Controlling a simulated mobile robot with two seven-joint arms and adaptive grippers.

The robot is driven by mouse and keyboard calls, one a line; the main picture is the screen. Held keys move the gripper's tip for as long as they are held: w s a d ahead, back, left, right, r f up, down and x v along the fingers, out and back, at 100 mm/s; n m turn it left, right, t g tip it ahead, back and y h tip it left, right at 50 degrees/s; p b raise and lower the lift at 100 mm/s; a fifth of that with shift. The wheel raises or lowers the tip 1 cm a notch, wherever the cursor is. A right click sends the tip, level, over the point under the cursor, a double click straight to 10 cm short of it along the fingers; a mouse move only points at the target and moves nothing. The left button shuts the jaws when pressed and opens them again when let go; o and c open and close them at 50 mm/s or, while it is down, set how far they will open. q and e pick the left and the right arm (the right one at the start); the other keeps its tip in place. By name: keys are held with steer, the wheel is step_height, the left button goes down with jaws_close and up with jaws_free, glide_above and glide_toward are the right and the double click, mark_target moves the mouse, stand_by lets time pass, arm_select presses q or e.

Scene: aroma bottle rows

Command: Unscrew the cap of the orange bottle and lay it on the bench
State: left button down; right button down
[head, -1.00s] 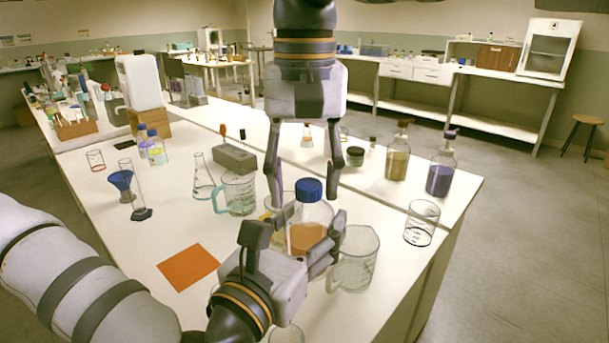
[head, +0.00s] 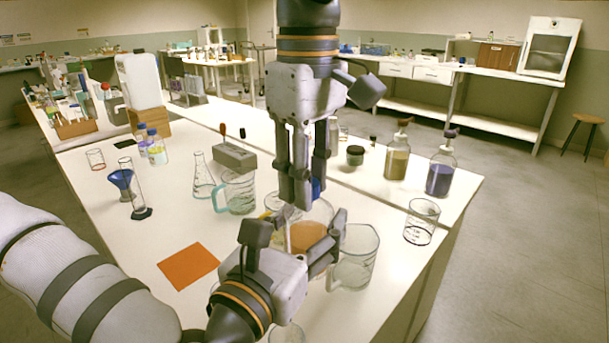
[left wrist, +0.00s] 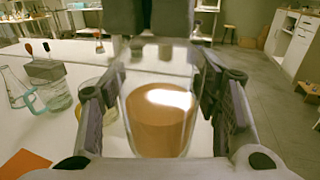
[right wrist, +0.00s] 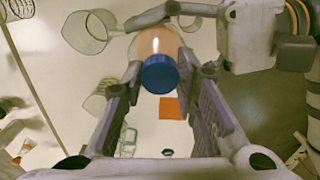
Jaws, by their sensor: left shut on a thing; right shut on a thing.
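The orange bottle is a clear bottle with orange liquid (head: 308,236) and a blue cap, standing on the white bench (head: 165,220). My left gripper (head: 312,240) is shut around the bottle's body from the near side. In the left wrist view the orange liquid (left wrist: 160,120) fills the space between its fingers. My right gripper (head: 304,196) points down from above and is shut on the blue cap (head: 317,188), which its fingers mostly hide. In the right wrist view the cap (right wrist: 160,75) sits between the fingertips, over the bottle's mouth.
A glass beaker (head: 354,258) stands close to the right of the bottle. A handled beaker (head: 236,192) stands to the left. An orange mat (head: 188,266) lies on clear bench at the front left. Brown (head: 397,160) and purple (head: 440,176) bottles stand at the back right.

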arm_select(q)
steer(key=shift+d, duration=0.1)
arm_select(e)
steer(key=shift+s+a+r, duration=0.1)
steer(key=shift+a, duration=0.1)
stand_by(0.4)
arm_select(q)
steer(key=shift+f, duration=0.1)
arm_select(e)
steer(key=shift+r, duration=0.85)
steer(key=shift+d+r, duration=0.1)
steer(key=shift+r, duration=0.1)
